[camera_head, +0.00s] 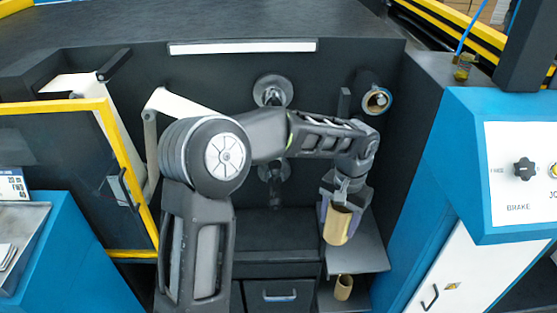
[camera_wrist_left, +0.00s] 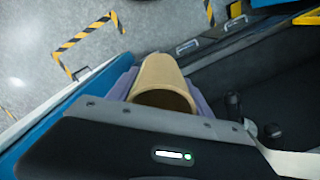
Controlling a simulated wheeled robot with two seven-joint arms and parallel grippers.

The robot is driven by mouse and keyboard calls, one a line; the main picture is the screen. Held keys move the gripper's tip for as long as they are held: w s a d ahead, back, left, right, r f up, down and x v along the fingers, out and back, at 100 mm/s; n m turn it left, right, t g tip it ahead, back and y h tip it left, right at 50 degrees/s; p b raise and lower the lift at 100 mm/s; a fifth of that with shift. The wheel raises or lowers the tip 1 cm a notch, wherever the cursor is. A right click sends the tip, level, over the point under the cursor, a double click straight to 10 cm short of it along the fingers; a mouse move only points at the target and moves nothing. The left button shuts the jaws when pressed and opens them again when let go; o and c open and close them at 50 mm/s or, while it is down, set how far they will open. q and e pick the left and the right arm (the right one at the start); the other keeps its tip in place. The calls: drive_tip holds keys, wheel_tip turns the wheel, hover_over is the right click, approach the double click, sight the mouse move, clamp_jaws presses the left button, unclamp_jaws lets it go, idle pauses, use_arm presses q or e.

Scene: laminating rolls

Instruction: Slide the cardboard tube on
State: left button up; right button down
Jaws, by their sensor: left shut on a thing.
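My left gripper (camera_head: 340,204) is shut on a tan cardboard tube (camera_head: 338,228), which hangs tilted below the fingers in front of the machine's recess. In the left wrist view the tube (camera_wrist_left: 165,78) sits between the two pale purple fingers, its hollow end facing the camera. A spindle (camera_head: 368,82) with a tan ring at its end sticks out at the upper right of the recess, above and apart from the held tube. Two more spindles show in the middle, an upper one (camera_head: 272,91) and a lower one (camera_head: 271,172), the lower partly hidden by my arm. My right gripper is not in view.
A second short tube (camera_head: 343,287) stands on a low shelf below the held one. A dark side shelf (camera_head: 362,256) lies just above it. A blue cabinet with a brake knob (camera_head: 524,168) bounds the right. A yellow-framed door (camera_head: 125,165) stands at left.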

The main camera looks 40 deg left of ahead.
use_arm(q)
drive_tip(key=s+a+r+m+t+y+b, duration=0.1)
drive_tip(key=a+r+m+y+b, duration=0.3)
drive_tip(key=a, duration=0.3)
drive_tip(key=a+r+m+t+y+b, duration=0.1)
drive_tip(key=a+r+m+y+b, duration=0.1)
drive_tip(key=a+m+y, duration=0.35)
drive_tip(key=s+a+r+m+t+b, duration=0.1)
drive_tip(key=s+r+m+t+b, duration=0.1)
drive_tip(key=t, duration=0.4)
drive_tip(key=s+a+r+m+t+b, duration=0.1)
drive_tip(key=a+r+m+t+b, duration=0.1)
drive_tip(key=r+m+t+b, duration=0.2)
wheel_tip(320, 180, up, 4)
drive_tip(key=m+t+y, duration=0.1)
drive_tip(key=m+t, duration=0.1)
drive_tip(key=m, duration=0.1)
drive_tip(key=shift+s+f+t, duration=0.25)
drive_tip(key=shift+s+t, duration=0.05)
drive_tip(key=shift+s, duration=0.05)
drive_tip(key=shift+w+a+m, duration=0.1)
drive_tip(key=shift+w+m, duration=0.05)
drive_tip(key=shift+m, duration=0.1)
